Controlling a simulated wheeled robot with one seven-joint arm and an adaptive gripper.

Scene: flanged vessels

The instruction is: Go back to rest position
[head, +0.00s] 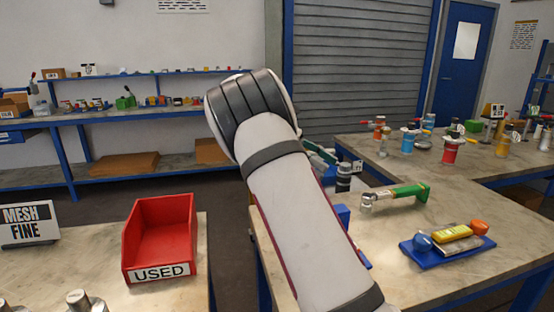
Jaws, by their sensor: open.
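My arm (305,215) rises from the bottom centre of the head view, white with dark grey bands. It leans up and to the left and ends in a rounded dark grey joint near the middle. My gripper does not show in this view. The arm covers part of the right bench and the gap between the benches.
An open red bin (160,235) labelled USED and a MESH FINE sign (28,222) stand on the left bench. The right bench (395,255) bears a green-handled tool (400,195), a blue tray (440,258) and several vessels. Shelves (125,120) stand behind.

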